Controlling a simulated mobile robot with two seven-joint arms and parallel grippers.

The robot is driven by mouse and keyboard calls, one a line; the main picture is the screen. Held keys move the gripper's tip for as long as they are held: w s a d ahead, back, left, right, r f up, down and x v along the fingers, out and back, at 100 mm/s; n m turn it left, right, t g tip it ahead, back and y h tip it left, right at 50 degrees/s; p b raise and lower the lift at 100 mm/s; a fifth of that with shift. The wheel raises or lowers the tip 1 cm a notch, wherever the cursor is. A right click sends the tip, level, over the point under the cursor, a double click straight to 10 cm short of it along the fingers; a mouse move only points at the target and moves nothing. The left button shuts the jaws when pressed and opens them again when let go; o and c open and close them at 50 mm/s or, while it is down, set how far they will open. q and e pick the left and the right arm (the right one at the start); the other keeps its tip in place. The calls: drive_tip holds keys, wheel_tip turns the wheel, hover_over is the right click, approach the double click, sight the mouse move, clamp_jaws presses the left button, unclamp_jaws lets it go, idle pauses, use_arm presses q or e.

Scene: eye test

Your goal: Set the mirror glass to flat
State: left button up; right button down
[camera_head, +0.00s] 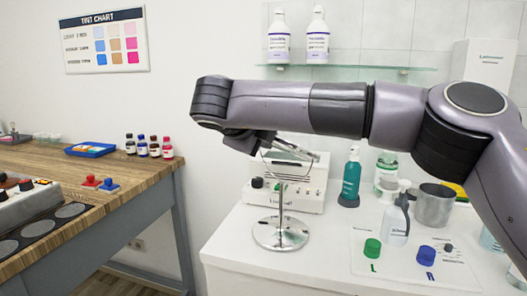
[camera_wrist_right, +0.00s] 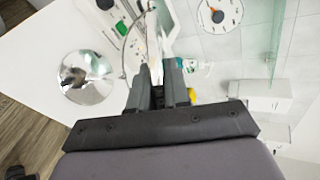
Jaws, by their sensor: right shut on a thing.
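The mirror stands on the white counter, on a round chrome base (camera_head: 281,233) with a thin stem and a wire fork. Its glass (camera_head: 301,153) shows nearly edge-on in the head view, tilted a little, lower toward the right. My right gripper (camera_head: 272,147) is at the glass's left edge, shut on it. In the right wrist view the glass (camera_wrist_right: 154,58) runs as a thin bright strip from between the fingertips (camera_wrist_right: 157,78), and the chrome base (camera_wrist_right: 85,77) is at the left. My left gripper is in neither view.
A white device (camera_head: 295,200) stands close behind the mirror. A glass shelf (camera_head: 350,70) hangs above. The counter left of the base is clear.

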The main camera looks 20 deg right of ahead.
drive_tip(key=shift+a+f+t+h+b, duration=0.3)
drive_tip(key=shift+f+h+b, duration=0.2)
drive_tip(key=shift+f+b, duration=0.2)
use_arm(q)
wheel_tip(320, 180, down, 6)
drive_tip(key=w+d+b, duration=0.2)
drive_tip(key=b, duration=0.5)
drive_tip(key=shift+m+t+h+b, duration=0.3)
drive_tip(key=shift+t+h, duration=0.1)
use_arm(e)
drive_tip(key=shift+s+a+f+n+t+h, duration=0.1)
drive_tip(key=shift+f+n+t+h, duration=0.35)
drive_tip(key=shift+t+h, duration=0.4)
drive_tip(key=shift+s+a+f+n+t+h, duration=0.1)
drive_tip(key=shift+f+n+t+h, duration=0.2)
drive_tip(key=shift+n+t+h, duration=0.5)
drive_tip(key=shift+m, duration=0.25)
drive_tip(key=c, duration=1.2)
unclamp_jaws()
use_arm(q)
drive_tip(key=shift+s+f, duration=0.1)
use_arm(e)
drive_tip(key=shift+o, duration=0.2)
drive_tip(key=shift+d, duration=0.1)
